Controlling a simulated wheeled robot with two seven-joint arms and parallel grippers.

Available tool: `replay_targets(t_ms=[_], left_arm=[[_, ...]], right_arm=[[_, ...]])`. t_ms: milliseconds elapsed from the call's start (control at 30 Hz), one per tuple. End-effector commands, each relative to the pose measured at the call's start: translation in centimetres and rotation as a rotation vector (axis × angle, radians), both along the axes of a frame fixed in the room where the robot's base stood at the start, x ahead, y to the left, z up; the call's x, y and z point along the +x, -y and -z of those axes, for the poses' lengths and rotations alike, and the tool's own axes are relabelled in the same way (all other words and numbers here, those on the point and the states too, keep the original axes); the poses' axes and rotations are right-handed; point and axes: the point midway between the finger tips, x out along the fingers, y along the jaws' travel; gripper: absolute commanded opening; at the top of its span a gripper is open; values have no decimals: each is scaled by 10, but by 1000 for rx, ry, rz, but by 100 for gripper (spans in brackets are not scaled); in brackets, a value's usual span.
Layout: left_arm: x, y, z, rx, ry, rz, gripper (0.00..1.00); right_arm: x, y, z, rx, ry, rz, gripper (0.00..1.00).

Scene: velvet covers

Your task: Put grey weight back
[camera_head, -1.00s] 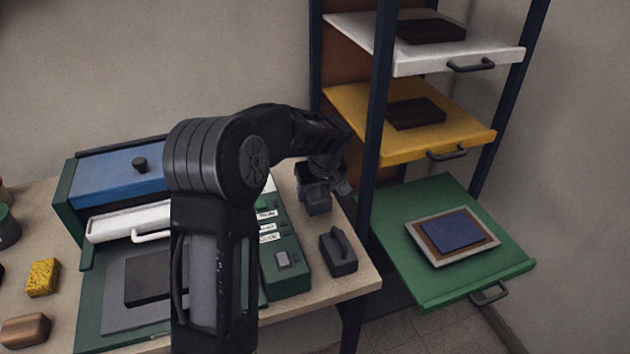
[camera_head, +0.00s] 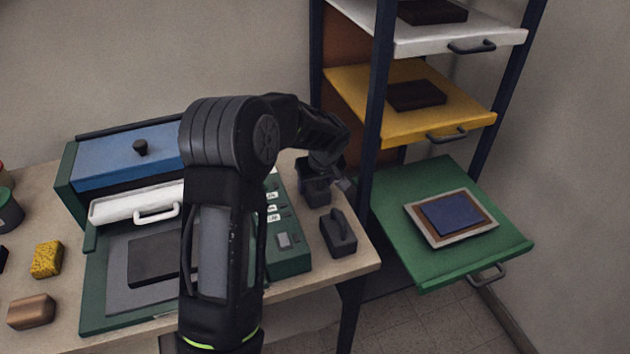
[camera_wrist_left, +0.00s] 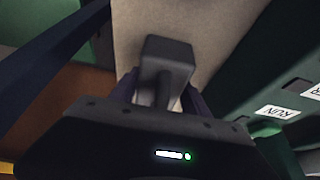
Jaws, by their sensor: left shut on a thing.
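My left gripper (camera_head: 319,178) is shut on a dark grey weight (camera_head: 317,194) at the right back of the table. In the left wrist view the weight (camera_wrist_left: 168,52) sits between the two fingers (camera_wrist_left: 160,92), with the beige table top behind it. I cannot tell whether it touches the table. A second dark grey weight with a handle (camera_head: 338,236) stands on the table just in front of the held one, near the right edge. My right gripper is not in view.
A green press with a blue lid (camera_head: 115,172) and a control panel (camera_head: 288,240) stands left of the weights. A rack with white, yellow and green (camera_head: 400,235) pulled-out shelves stands close on the right. A yellow sponge (camera_head: 46,259) and brown block (camera_head: 31,311) lie far left.

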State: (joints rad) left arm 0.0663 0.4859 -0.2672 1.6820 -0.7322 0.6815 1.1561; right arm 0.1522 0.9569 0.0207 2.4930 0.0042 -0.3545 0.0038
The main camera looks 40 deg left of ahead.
Motion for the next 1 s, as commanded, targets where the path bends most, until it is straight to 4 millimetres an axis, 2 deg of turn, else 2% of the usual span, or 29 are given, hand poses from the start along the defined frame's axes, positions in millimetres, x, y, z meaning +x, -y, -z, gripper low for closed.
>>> replay_targets(t_ms=[133, 167, 400, 800, 1000], left_arm=[[2, 0, 0, 2, 8, 1, 0], [0, 0, 3, 0, 0, 0, 55], [0, 0, 2, 0, 0, 0, 75], [0, 1, -3, 0, 1, 0, 76], [-5, 10, -27, 0, 5, 2, 76]], right_arm=[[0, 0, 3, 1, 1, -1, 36], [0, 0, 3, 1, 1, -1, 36], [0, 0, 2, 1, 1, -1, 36], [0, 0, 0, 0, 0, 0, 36], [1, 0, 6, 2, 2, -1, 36]])
